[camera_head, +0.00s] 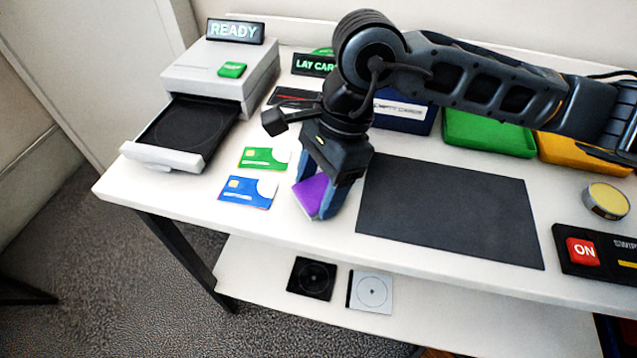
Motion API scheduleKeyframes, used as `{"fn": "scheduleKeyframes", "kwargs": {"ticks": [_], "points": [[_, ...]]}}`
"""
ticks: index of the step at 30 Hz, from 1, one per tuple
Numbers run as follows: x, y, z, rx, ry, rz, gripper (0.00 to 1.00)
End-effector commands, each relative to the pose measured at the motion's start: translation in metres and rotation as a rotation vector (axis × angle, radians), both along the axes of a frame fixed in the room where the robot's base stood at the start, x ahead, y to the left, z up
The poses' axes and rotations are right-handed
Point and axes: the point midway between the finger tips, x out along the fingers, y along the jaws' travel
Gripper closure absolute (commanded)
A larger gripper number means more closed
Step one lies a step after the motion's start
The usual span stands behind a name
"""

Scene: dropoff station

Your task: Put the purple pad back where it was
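The purple pad (311,190) is between the blue fingers of my gripper (316,196), over the white table just left of the dark grey mat (450,212). A pale lower edge of the pad shows. The fingers appear to be shut on it from both sides, and the right finger hides part of it. I cannot tell whether the pad touches the table.
A blue card (245,192) and a green card (262,158) lie left of my gripper. A grey machine with an open black tray (185,128) stands at the left. Green (490,133) and orange (580,152) trays, a yellow-topped tin (606,200) and a red ON switch (583,252) are at right.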

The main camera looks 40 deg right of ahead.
Motion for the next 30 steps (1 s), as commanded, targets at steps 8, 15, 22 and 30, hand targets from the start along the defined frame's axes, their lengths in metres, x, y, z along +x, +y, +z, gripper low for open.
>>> {"fn": "scheduleKeyframes", "kwargs": {"ticks": [8, 15, 22, 30], "points": [[0.0, 0.0, 0.0, 0.0, 0.0, 0.0, 0.11], [0.0, 0.0, 0.001, 0.001, 0.0, 0.0, 0.11], [0.0, -0.006, 0.019, -0.002, -0.003, 0.001, 0.11], [-0.003, -0.022, 0.073, -0.004, -0.003, 0.001, 0.11]]}}
